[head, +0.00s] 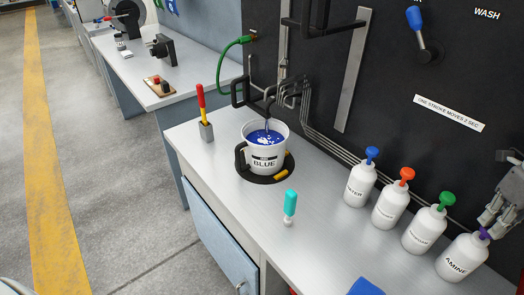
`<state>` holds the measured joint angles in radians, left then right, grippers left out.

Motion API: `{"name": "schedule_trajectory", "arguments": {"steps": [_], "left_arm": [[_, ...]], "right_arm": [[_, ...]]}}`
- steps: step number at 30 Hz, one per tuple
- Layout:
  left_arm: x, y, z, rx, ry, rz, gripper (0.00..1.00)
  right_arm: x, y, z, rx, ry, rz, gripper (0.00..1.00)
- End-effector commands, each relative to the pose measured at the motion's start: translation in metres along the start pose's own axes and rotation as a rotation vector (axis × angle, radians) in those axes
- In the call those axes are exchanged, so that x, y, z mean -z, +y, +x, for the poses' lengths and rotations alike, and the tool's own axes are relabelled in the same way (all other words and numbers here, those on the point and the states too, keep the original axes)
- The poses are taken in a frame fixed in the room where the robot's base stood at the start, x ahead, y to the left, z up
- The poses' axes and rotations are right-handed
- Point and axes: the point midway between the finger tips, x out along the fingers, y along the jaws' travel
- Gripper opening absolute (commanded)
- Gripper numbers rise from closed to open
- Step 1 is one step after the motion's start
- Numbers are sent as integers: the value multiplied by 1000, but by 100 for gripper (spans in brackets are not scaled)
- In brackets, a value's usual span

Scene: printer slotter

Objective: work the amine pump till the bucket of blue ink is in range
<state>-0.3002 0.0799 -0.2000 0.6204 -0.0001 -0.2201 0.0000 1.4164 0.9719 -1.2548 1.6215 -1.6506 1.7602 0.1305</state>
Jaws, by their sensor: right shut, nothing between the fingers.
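The amine bottle (460,262) is white with a purple pump head (485,233) and stands at the lower right of the bench. My right gripper (489,222) is shut and empty, its fingertips just above or touching the purple pump head; I cannot tell which. The white bucket (264,163), marked BLUE, holds blue ink (266,137) with white patches on its surface. It stands on a dark round plate (287,172) under thin metal pipes. My left gripper is not in view.
Three similar bottles, with blue (372,154), orange (406,175) and green (446,199) pumps, stand left of the amine bottle. A teal-handled tool (290,205) and a red-and-yellow-handled tool (201,100) stand on the bench. The black panel (400,70) rises behind.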

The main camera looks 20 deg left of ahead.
Motion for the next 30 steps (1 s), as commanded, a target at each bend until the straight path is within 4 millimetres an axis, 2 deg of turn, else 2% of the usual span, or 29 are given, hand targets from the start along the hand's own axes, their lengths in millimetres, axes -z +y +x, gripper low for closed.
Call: {"name": "schedule_trajectory", "arguments": {"steps": [1,9,16,30], "left_arm": [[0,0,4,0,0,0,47],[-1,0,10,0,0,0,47],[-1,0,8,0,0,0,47],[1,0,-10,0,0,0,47]], "right_arm": [[1,0,7,-3,6,1,0],[2,0,17,-3,8,1,0],[2,0,14,-3,8,2,0],[1,-1,-14,-1,3,4,0]]}}
